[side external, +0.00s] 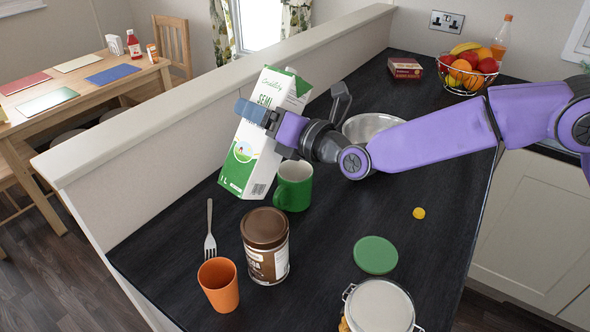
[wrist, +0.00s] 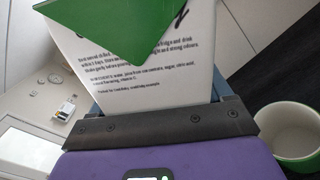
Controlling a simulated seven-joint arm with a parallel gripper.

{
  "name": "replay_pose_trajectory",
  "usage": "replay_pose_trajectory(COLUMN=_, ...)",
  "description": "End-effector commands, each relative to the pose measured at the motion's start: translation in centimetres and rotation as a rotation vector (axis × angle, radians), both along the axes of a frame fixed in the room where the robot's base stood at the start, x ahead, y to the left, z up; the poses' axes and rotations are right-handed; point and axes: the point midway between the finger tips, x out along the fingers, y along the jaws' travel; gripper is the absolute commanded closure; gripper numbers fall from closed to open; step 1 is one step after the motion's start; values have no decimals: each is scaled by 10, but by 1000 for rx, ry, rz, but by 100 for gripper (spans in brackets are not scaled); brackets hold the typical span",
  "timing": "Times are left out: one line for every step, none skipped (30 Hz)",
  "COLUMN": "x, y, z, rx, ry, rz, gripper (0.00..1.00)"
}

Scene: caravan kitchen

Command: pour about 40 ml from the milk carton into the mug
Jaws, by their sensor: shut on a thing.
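The milk carton (side external: 240,168) is white and green. My gripper (side external: 258,115) is shut around its upper part and holds it above the worktop, slightly tilted, with its top leaning right. In the wrist view the carton (wrist: 150,60) fills the upper middle, with its printed side and a green part showing. No milk stream is visible.
On the dark worktop (side external: 330,240) are a brown cocoa tin (side external: 266,246), an orange cup (side external: 218,285), a fork (side external: 210,232), a green lid (side external: 376,255) and a jar (side external: 379,306). A metal bowl (side external: 371,126) is behind my wrist. A fruit basket (side external: 468,76) stands at the back.

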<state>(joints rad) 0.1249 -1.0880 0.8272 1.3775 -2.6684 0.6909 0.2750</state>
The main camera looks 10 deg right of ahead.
Motion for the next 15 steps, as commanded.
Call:
replay_pose_trajectory(x=0, y=0, z=2, rx=28, ry=18, rz=0, gripper=65)
replay_pose_trajectory(x=-1, y=1, z=3, rx=43, ry=29, rz=0, gripper=65)
replay_pose_trajectory(x=-1, y=2, z=4, rx=64, ry=46, rz=0, gripper=65)
replay_pose_trajectory(x=-1, y=2, z=5, rx=80, ry=57, rz=-1, gripper=65)
replay_pose_trajectory(x=-2, y=3, z=6, rx=95, ry=70, rz=-1, gripper=65)
replay_pose_trajectory(x=-2, y=3, z=7, rx=116, ry=86, rz=1, gripper=65)
replay_pose_trajectory(x=-3, y=4, z=7, rx=130, ry=97, rz=1, gripper=65)
replay_pose_trajectory(x=-4, y=5, z=7, rx=146, ry=111, rz=1, gripper=65)
replay_pose_trajectory(x=-5, y=6, z=7, rx=165, ry=127, rz=0, gripper=65)
replay_pose_trajectory(x=-5, y=7, z=8, rx=181, ry=140, rz=0, gripper=65)
replay_pose_trajectory(x=-6, y=7, z=8, rx=195, ry=151, rz=0, gripper=65)
replay_pose_trajectory(x=-6, y=8, z=8, rx=216, ry=167, rz=0, gripper=65)
replay_pose_trajectory(x=-7, y=9, z=9, rx=231, ry=179, rz=1, gripper=65)
replay_pose_trajectory(x=-8, y=10, z=8, rx=247, ry=192, rz=0, gripper=65)
replay_pose_trajectory(x=-8, y=10, z=-1, rx=263, ry=210, rz=-1, gripper=65)
